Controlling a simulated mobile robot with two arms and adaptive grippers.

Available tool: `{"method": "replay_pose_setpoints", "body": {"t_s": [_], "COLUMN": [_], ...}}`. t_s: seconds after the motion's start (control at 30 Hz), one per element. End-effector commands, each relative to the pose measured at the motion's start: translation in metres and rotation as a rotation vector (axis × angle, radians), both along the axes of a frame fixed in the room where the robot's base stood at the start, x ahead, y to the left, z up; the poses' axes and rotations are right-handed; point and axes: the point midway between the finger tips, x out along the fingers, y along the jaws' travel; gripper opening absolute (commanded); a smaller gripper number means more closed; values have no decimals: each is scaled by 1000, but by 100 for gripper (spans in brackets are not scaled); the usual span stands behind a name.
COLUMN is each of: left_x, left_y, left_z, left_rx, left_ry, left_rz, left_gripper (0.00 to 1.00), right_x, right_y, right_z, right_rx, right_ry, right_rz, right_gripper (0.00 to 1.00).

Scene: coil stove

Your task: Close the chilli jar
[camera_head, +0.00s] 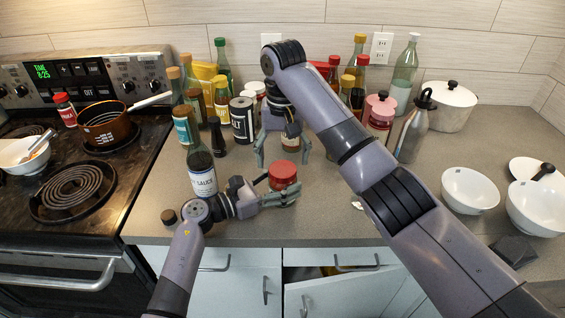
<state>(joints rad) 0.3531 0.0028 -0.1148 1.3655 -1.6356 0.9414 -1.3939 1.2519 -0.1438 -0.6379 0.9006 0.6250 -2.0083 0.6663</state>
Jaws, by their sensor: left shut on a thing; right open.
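A round red lidded object (284,171), apparently the chilli jar, is at the counter's front middle. My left gripper (281,190) is shut on it from the left and front. The gripper's fingers hide its lower part, so I cannot tell whether it is a whole jar or where its lid sits. My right gripper (283,153) points down, open, just behind and above the red object. A small jar with a brown and white side (291,138) shows between its fingers; I cannot tell whether they touch.
A tall soy sauce bottle (201,170) stands close behind my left wrist. Several bottles and jars crowd the back, including a black-and-white can (242,120). A steel bottle (413,130) and white bowls (470,190) are right. The stove (80,215) is left.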

Motion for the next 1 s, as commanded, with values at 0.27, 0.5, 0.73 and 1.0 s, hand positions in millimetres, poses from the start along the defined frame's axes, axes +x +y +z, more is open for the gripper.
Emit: {"method": "replay_pose_setpoints", "body": {"t_s": [0.27,0.5,0.73,1.0], "left_x": [-1,-1,-1,-1], "left_y": [0,0,0,0], "left_z": [-1,-1,-1,-1], "left_rx": [1,1,1,1], "left_ry": [2,2,2,2], "left_rz": [-2,-2,-2,-2], "left_gripper": [0,0,0,0], "right_x": [0,0,1,2], "right_y": [0,0,1,1], "right_z": [16,16,25,40], "right_rx": [-1,0,-4,-5], "right_ry": [2,1,-5,-5], "right_rz": [-2,8,260,816], "right_gripper": [73,71,71,71]}}
